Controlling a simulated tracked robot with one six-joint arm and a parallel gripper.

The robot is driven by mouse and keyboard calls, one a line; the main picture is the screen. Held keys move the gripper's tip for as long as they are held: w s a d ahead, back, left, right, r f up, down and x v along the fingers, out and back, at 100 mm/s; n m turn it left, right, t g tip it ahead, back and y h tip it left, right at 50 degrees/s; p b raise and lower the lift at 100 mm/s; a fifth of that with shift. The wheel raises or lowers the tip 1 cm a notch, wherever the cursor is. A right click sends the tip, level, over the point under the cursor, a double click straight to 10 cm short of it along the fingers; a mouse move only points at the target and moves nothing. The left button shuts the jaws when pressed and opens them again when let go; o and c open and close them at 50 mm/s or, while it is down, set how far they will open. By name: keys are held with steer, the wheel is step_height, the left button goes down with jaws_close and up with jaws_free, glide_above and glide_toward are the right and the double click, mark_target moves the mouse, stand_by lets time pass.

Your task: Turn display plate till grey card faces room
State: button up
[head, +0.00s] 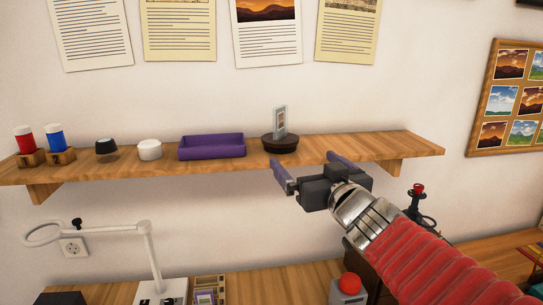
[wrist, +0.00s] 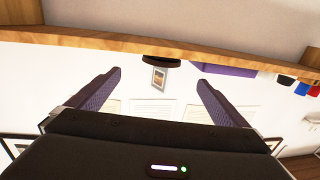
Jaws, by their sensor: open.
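The display plate (head: 279,146) is a dark round base on the wooden shelf, right of the purple tray. A thin upright grey-edged card (head: 280,122) stands on it, turned at an angle in the head view, with a small picture on it. In the wrist view, which is upside down, the plate (wrist: 161,61) hangs from the shelf edge and the card (wrist: 159,77) shows a small picture with a pale border. My gripper (head: 304,162) is open and empty in front of the plate, to its lower right. In the wrist view the card appears between the purple fingers, not touched.
The shelf's right end is clear. A lamp (head: 150,255) and a red-buttoned box (head: 348,288) stand below.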

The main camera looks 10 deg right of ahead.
steer(key=s+d+f+m+g+h, duration=0.2)
steer(key=s+d+f+g+h, duration=0.1)
steer(key=s+d+f+h, duration=0.15)
steer(key=s+a+f+g+y, duration=0.1)
steer(key=s+a+f+g, duration=0.2)
steer(key=s+f, duration=0.5)
steer(key=s+a+f+g+y, duration=0.1)
steer(key=s+a+f+g, duration=0.2)
steer(key=s+f+g, duration=0.3)
steer(key=s+f, duration=0.3)
steer(key=s, duration=0.2)
steer(key=shift+s+a+f+n, duration=0.25)
steer(key=shift+a+f+n, duration=0.05)
steer(key=shift+a, duration=0.05)
steer(key=shift+c, duration=0.4)
